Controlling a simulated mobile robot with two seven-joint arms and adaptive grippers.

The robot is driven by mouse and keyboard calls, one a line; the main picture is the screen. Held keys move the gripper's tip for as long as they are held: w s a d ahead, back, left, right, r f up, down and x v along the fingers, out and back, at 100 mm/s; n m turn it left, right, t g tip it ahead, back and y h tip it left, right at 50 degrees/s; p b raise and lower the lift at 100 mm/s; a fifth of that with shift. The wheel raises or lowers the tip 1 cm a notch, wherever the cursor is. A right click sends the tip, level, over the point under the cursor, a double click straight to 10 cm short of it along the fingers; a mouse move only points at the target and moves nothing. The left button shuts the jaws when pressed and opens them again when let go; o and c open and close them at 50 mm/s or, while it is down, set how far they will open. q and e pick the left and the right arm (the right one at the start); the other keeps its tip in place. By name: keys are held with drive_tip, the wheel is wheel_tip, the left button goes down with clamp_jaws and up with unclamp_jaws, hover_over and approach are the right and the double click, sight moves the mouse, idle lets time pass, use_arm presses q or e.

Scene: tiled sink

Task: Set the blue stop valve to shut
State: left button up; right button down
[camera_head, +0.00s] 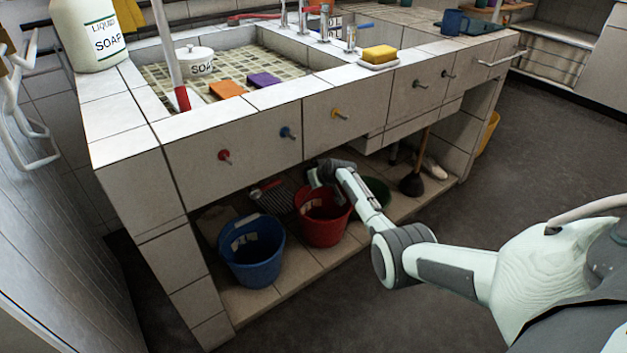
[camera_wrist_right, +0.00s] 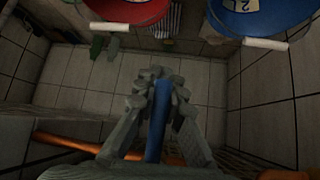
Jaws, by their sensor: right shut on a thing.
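The blue stop valve shows in the right wrist view as a blue lever (camera_wrist_right: 156,135) running up and down the picture. My right gripper (camera_wrist_right: 160,78) is shut on it, with a grey finger on each side. An orange pipe (camera_wrist_right: 70,142) runs left to right near the lever's lower end, and the lever points roughly across it. The valve's body is hidden behind my gripper. In the head view my right arm reaches in under the sink counter, and the gripper end (camera_head: 318,174) is partly hidden by the counter's front panel. The blue valve is not visible there. My left gripper is out of view.
A blue bucket (camera_head: 252,256) and a red bucket (camera_head: 322,222) stand on the shelf under the counter, close below my arm. A plunger (camera_head: 413,180) stands farther right.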

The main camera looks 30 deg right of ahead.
drive_tip(key=shift+a, duration=0.1)
idle(0.3)
drive_tip(key=c, duration=1.6)
unclamp_jaws()
drive_tip(key=shift+o, duration=0.2)
drive_tip(key=shift+s, duration=0.1)
drive_tip(key=d+v, duration=0.1)
drive_tip(key=v, duration=1)
drive_tip(key=shift+s+a+r, duration=0.25)
drive_tip(key=shift+a+r, duration=0.15)
drive_tip(key=shift+a, duration=0.05)
drive_tip(key=s+a+f+n+g, duration=0.1)
drive_tip(key=s+a+f, duration=0.3)
drive_tip(key=s, duration=0.7)
drive_tip(key=s+a+f+n+g, duration=0.1)
drive_tip(key=s+a+f+g, duration=0.2)
drive_tip(key=s, duration=0.9)
drive_tip(key=s+a+f+n+g, duration=0.1)
drive_tip(key=s+a+f+g, duration=0.1)
drive_tip(key=s+a+f, duration=0.5)
drive_tip(key=s+a, duration=0.1)
drive_tip(key=s, duration=0.4)
drive_tip(key=shift+s+f, duration=0.15)
